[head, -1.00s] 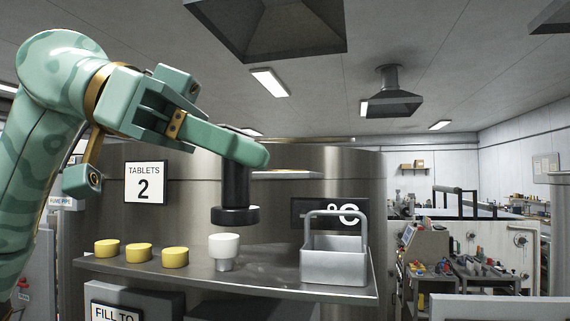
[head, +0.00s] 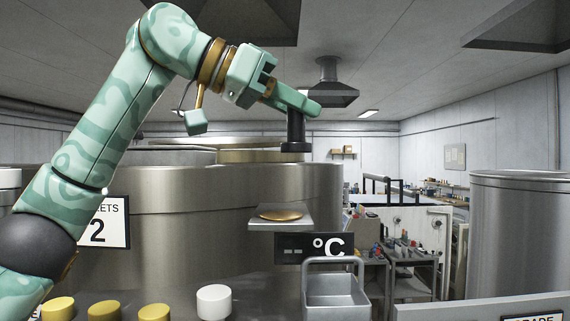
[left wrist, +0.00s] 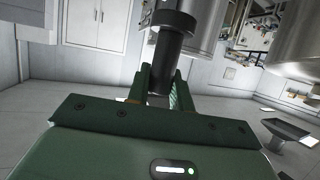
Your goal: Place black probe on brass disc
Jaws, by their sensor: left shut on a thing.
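The black probe (head: 295,132) is an upright cylinder with a wider foot. My left gripper (head: 306,103) is shut on its upper part. It also shows between the fingers in the left wrist view (left wrist: 170,50). The brass disc (head: 281,215) lies on a small grey shelf (head: 281,226) on the front of the steel vessel. In the head view the probe hangs above the disc and slightly to its right, with a clear gap between them. The disc cannot be made out in the left wrist view. My right gripper is not in view.
A °C display (head: 315,247) is just below the shelf. A grey handled caddy (head: 335,296) stands lower right. A white cup (head: 214,301) and several yellow tablets (head: 104,311) are along the bottom. The large steel vessel (head: 215,185) fills the middle.

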